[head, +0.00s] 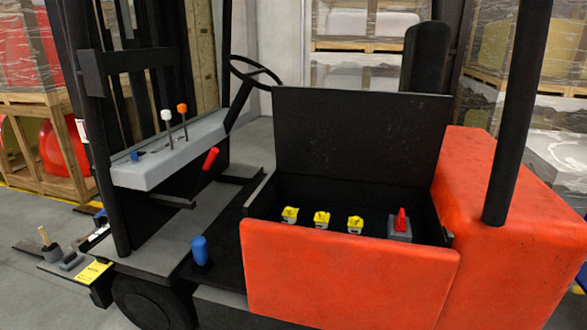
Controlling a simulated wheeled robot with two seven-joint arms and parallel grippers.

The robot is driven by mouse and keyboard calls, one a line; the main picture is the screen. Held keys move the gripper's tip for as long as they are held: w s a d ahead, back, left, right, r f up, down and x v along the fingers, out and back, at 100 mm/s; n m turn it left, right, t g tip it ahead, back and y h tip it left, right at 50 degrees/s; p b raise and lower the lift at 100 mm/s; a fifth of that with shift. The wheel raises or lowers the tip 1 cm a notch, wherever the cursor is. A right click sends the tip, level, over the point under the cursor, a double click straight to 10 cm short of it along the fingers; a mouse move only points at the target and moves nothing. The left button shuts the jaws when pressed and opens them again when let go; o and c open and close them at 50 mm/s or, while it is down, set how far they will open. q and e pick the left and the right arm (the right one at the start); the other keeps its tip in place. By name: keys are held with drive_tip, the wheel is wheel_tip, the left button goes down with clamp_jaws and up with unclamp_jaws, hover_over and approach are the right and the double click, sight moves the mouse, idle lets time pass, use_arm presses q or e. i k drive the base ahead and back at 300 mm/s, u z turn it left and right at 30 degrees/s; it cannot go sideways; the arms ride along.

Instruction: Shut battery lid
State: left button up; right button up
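The battery lid (360,135) is a dark, flat panel standing upright, open, at the back of the battery compartment of a red forklift. The compartment (350,195) is open at the top. Inside it are several yellow caps or connectors (322,219) in a row and a grey block with a red switch or handle (401,222) at the right. The red front panel (350,275) closes the compartment's near side. Neither of my grippers shows in the head view.
A steering wheel (254,72), levers (183,118) and a red handle (210,159) stand left of the compartment. A black post (517,110) rises at the right. A blue knob (200,251) sticks up from the floor plate. Wrapped crates stand behind.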

sight(383, 137)
drive_tip(key=u, duration=0.85)
drive_tip(key=i, duration=1)
drive_tip(key=z, duration=0.05)
